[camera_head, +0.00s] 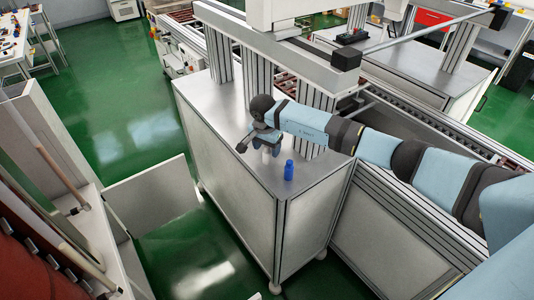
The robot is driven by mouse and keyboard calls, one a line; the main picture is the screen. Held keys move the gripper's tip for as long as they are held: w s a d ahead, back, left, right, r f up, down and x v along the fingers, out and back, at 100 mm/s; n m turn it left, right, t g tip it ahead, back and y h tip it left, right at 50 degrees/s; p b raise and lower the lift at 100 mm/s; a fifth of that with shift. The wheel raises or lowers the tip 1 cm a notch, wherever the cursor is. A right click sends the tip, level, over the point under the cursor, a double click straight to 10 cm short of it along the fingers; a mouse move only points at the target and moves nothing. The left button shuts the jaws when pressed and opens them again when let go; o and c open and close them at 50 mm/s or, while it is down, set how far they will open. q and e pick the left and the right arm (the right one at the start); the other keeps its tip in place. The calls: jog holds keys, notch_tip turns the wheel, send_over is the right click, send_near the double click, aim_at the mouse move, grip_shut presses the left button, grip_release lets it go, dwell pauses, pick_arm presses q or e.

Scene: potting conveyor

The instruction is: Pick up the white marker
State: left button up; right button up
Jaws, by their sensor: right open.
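My right gripper (258,146) is at the end of my light blue arm, low over the grey cabinet top (228,122). Its jaws are open, with one dark finger reaching to the left. A small white upright thing (266,155), which looks like the white marker, shows just below the gripper. The gripper partly hides it, and I cannot tell whether a finger touches it. A blue cylinder (289,170) stands upright on the cabinet top, to the right of the white thing and apart from it. My left gripper is not in view.
Grey metal posts (317,95) rise behind the gripper and carry a beam (270,50). A conveyor (420,125) runs behind my right arm. The cabinet top's front edge is close to the blue cylinder. Green floor (110,90) lies open to the left.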

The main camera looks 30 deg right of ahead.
jog(key=shift+f, duration=0.25)
jog(key=c, duration=1)
jog(key=shift+r, duration=0.15)
